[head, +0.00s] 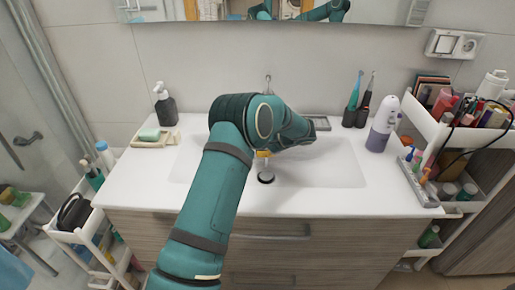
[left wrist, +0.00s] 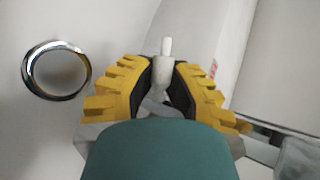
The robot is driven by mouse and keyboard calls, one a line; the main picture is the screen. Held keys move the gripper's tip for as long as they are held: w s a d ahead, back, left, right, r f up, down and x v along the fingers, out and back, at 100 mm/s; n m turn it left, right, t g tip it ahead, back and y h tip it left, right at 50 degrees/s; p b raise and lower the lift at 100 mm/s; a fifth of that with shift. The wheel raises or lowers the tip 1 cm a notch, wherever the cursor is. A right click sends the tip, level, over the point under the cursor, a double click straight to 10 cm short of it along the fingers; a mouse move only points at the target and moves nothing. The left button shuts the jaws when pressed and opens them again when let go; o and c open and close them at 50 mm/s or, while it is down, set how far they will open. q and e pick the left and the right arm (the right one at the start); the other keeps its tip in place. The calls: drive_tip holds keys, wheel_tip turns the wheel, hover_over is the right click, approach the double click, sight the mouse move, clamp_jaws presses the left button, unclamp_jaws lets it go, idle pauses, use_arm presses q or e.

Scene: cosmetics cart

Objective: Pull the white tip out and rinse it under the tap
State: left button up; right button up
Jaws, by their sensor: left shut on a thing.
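The small white tip (left wrist: 166,48) stands between my left gripper's yellow fingers in the left wrist view, its narrow end pointing away from the palm. My left gripper (left wrist: 163,85) is shut on it. In the head view my left gripper (head: 262,156) hangs over the white sink basin (head: 335,165), mostly hidden by my arm; the tip is not clear there. The tap (head: 268,84) shows only as a thin piece behind my arm. A white and purple-grey device (head: 383,125) stands upright right of the basin. My right gripper is not in view.
A round drain (head: 266,177) lies below my gripper. A soap dispenser (head: 165,104) and soap dish (head: 152,138) stand left of the basin. Two toothbrush-like items (head: 356,100) stand behind right. A crowded cart (head: 440,135) borders the right; the front counter is clear.

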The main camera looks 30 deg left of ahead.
use_arm(q)
drive_tip(key=shift+s+a, duration=0.35)
drive_tip(key=shift+s, duration=0.05)
drive_tip(key=shift+s+d+b, duration=0.25)
drive_tip(key=shift+s+d, duration=0.7)
drive_tip(key=shift+d, duration=0.25)
drive_tip(key=shift+s+d+b, duration=0.2)
drive_tip(key=shift+s+d, duration=0.75)
drive_tip(key=shift+d, duration=0.2)
drive_tip(key=s+d+r+p, duration=0.2)
drive_tip(key=s+d+r, duration=0.1)
drive_tip(key=d+r, duration=0.1)
drive_tip(key=shift+r, duration=0.5)
drive_tip(key=shift+a, duration=0.1)
idle(0.6)
